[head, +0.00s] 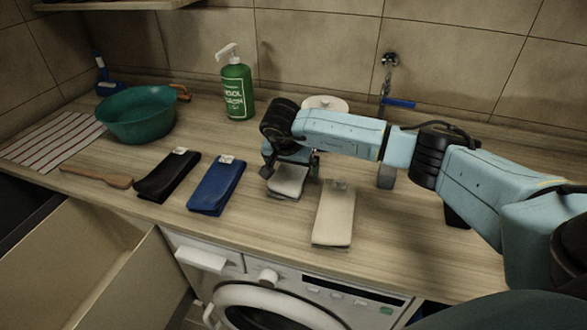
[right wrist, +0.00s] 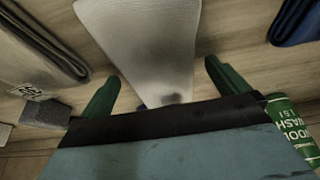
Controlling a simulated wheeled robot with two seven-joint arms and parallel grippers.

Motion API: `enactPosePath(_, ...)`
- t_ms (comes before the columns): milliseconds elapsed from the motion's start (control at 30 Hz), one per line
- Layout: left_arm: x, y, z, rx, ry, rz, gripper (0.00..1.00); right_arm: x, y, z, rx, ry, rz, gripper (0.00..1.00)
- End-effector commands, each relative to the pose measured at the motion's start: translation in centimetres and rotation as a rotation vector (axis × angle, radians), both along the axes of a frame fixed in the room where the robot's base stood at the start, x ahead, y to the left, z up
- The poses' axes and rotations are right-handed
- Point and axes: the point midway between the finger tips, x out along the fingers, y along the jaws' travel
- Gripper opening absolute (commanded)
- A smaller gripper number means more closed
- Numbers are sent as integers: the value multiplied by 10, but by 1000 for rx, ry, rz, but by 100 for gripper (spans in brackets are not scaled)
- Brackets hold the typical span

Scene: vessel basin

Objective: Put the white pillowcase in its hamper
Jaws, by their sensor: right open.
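The white pillowcase (head: 288,182) lies folded on the wooden counter, partly hidden beneath my right gripper (head: 290,168). In the right wrist view the white pillowcase (right wrist: 150,40) extends between the two green fingers of the right gripper (right wrist: 160,75). The fingers are apart, one on each side of the cloth; I cannot tell whether they touch it. A light open-topped bin (head: 105,250) stands at the lower left below the counter, with a darker one (head: 25,215) at the far left edge. I see no label showing which is the white hamper. My left gripper is not in view.
A cream folded cloth (head: 334,215) lies right of the pillowcase; blue (head: 217,185) and black (head: 168,176) ones lie left. Behind are a green pump bottle (head: 237,88), a teal basin (head: 137,117) and a tap (head: 390,80). A washing machine (head: 285,300) sits below the counter.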

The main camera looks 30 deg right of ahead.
Motion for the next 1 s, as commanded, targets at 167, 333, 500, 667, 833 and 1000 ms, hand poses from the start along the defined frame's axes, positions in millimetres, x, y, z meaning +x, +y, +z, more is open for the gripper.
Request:
enactPosePath(167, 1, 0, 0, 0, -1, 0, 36, 0, 0, 0, 0, 0, 0, 99)
enactPosePath(333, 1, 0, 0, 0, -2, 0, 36, 0, 0, 0, 0, 0, 0, 76)
enactPosePath(500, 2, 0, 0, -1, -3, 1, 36, 0, 0, 1, 0, 0, 0, 54)
enactPosePath(667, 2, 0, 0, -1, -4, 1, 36, 0, 0, 1, 0, -2, -1, 40)
enactPosePath(833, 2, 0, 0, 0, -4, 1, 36, 0, 0, 2, 0, -3, 0, 40)
enactPosePath(1000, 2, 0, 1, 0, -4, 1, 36, 1, 0, 13, 0, -4, 0, 40)
